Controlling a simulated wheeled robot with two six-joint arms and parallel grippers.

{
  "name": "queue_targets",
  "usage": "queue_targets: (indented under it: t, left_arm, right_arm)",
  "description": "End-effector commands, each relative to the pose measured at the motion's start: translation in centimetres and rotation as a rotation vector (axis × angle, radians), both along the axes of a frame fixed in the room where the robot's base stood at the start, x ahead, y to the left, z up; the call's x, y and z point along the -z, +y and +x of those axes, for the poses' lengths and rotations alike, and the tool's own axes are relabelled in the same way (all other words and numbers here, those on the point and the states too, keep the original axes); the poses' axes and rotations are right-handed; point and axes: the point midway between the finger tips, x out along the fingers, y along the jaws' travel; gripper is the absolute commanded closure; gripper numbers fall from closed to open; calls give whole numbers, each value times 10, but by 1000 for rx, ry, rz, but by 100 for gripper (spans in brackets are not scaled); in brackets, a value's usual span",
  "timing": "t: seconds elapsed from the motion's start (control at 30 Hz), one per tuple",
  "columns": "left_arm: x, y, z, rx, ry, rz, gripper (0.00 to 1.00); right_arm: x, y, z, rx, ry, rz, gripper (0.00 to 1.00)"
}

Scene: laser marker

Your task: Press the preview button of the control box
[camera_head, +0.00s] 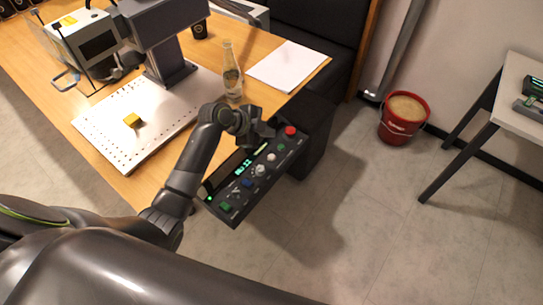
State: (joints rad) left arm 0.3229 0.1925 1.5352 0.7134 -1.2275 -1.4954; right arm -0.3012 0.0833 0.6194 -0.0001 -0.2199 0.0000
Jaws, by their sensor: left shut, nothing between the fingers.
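The control box (236,207) is a dark panel at the table's near right edge. It has a green lit display (243,167) and a row of buttons and knobs in several colours. A red button (290,131) is at its far end, and blue, white and green ones lie along the row. I cannot read which one is the preview button. My left gripper (264,140) is shut and empty, above the far half of the box near the red button. It hides part of the panel, and I cannot tell whether it touches it. My right gripper is not in view.
A glass bottle (232,72) and white paper (289,66) stand and lie on the wooden table behind my left arm. A perforated white plate (100,128) carries a yellow block (132,120). A red bucket (402,118) is on the floor at right, beside a side table (508,94).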

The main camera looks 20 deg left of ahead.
Motion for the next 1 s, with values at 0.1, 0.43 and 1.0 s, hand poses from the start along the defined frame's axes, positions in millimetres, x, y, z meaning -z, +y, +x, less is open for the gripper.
queue_targets:
  t: [0.1,0.43,1.0]
  left_arm:
    - [-1,0,2,7,-5,1,100]
    - [2,0,1,5,-4,1,100]
    - [66,-1,1,4,-4,1,100]
  right_arm:
    - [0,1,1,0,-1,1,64]
    - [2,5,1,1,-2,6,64]
    - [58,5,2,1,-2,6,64]
